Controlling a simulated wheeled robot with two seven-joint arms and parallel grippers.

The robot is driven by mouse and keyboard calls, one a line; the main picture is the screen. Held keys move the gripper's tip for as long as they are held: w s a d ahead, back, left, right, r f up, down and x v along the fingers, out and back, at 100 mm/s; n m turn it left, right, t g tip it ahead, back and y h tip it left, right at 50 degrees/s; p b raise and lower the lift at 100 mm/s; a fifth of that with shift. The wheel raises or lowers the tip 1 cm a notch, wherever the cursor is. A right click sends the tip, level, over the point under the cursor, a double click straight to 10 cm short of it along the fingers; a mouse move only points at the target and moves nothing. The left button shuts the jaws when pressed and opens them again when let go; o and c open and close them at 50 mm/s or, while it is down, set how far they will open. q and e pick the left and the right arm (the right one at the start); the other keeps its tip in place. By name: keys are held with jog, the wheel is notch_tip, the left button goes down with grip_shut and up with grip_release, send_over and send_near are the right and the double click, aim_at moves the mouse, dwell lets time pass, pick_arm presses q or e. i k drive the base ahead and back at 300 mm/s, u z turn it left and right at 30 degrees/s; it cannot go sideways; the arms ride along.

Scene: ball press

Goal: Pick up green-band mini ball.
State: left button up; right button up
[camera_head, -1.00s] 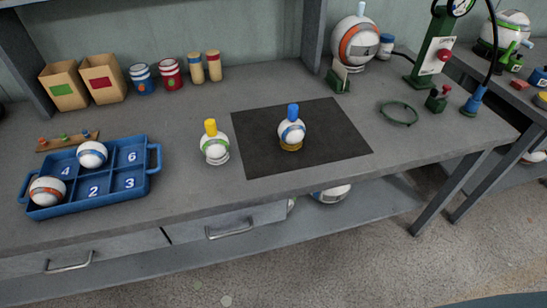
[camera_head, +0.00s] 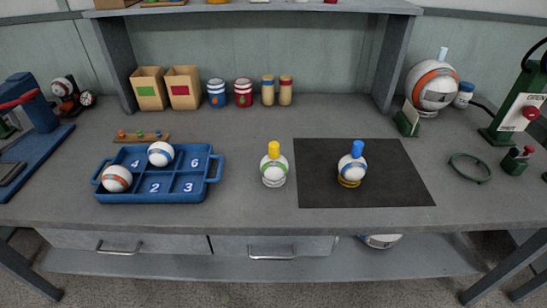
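The green-band mini ball (camera_head: 274,170) is white with a green band and a yellow plug on top. It sits upright on a small pale ring stand on the grey bench, just left of the black mat (camera_head: 318,188). A blue-band mini ball (camera_head: 352,166) with a blue plug sits on a yellow ring on the mat. A blue numbered tray (camera_head: 205,192) at the left holds an orange-band ball (camera_head: 117,179) and another blue-band ball (camera_head: 161,154). Neither of my grippers is in view.
Two boxes (camera_head: 150,90), striped cups (camera_head: 217,93) and cylinders (camera_head: 268,90) stand along the back. A large orange-band ball (camera_head: 432,86), a green cable ring (camera_head: 470,168) and a green press (camera_head: 513,115) are at the right. The bench front is clear.

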aim_at(275, 169)
jog(key=k, duration=1.3)
jog(key=u, duration=0.65)
jog(key=i, duration=1.75)
jog(key=z, duration=0.7)
